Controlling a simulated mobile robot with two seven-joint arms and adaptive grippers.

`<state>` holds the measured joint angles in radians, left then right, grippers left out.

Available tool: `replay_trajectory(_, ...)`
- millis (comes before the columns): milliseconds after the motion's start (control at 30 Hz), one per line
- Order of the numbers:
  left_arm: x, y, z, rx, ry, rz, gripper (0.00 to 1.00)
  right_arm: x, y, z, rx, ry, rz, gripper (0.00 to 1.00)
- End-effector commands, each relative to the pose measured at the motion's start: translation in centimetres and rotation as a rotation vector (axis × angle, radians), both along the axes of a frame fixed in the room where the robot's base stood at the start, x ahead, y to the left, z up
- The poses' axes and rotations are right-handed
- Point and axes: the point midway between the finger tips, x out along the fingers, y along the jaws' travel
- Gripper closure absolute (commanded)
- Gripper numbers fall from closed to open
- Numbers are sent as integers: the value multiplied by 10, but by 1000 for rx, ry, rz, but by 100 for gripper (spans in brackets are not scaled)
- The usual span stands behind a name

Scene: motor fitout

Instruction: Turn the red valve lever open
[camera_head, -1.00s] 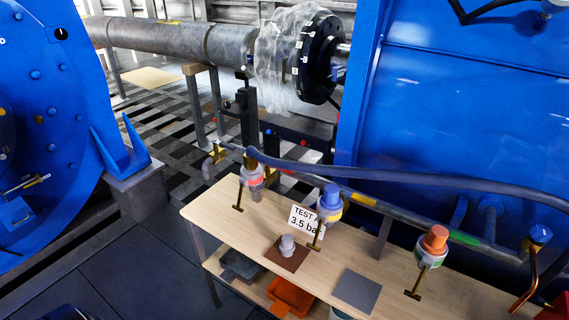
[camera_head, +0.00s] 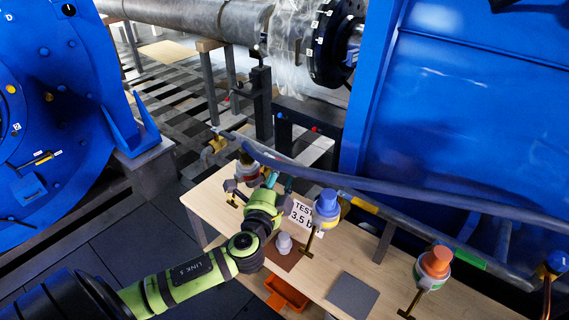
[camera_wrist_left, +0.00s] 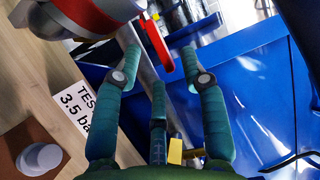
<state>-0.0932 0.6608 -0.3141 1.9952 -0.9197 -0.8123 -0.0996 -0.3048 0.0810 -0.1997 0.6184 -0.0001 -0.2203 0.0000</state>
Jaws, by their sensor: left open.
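The red valve lever (camera_wrist_left: 158,43) shows in the left wrist view as a red bar running down from the top, between the tips of my left gripper's fingers. The valve body with a red band (camera_wrist_left: 88,14) is at the upper left there. In the head view this valve (camera_head: 247,172) stands at the left end of the bench, partly hidden by my arm. My left gripper (camera_head: 277,182) is beside it, to its right. In the left wrist view my left gripper (camera_wrist_left: 160,62) has its teal fingers spread, with nothing gripped. Contact with the lever cannot be told. My right gripper is not in view.
A blue-capped valve (camera_head: 327,206) and an orange-capped valve (camera_head: 436,264) stand farther right. A pipe (camera_head: 380,184) runs behind the valves. A test sign (camera_head: 303,216), grey pad (camera_head: 352,293) and small grey piece (camera_head: 284,243) are on the bench (camera_head: 215,203). An orange bin (camera_head: 286,293) is below.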

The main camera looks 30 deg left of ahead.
Motion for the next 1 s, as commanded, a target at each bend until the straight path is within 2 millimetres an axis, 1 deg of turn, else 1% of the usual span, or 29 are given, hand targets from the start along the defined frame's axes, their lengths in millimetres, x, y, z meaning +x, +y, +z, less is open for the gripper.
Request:
replay_trajectory(33, 9, 3, 3, 1, -3, 1, 57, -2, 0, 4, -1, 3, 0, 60)
replay_trajectory(100, 20, 7, 3, 0, -1, 2, 57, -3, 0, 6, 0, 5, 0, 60)
replay_trajectory(200, 33, 11, 2, -1, -1, 1, 57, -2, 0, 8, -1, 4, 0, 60)
replay_trajectory(300, 42, 14, 1, -3, 0, 2, 57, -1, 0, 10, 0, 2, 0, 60)
replay_trajectory(433, 47, 15, 0, -3, 1, 0, 57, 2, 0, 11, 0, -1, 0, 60)
replay_trajectory(667, 48, 15, -1, -5, 2, 0, 57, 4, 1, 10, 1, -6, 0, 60)
replay_trajectory(700, 48, 15, -1, -5, 2, 0, 66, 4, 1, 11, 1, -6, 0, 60)
replay_trajectory(767, 48, 15, -1, -5, 2, 0, 90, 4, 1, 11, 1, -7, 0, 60)
replay_trajectory(800, 47, 15, -1, -5, 2, 0, 100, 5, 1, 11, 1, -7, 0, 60)
replay_trajectory(1000, 47, 15, -1, -4, 2, 2, 100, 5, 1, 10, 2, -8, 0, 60)
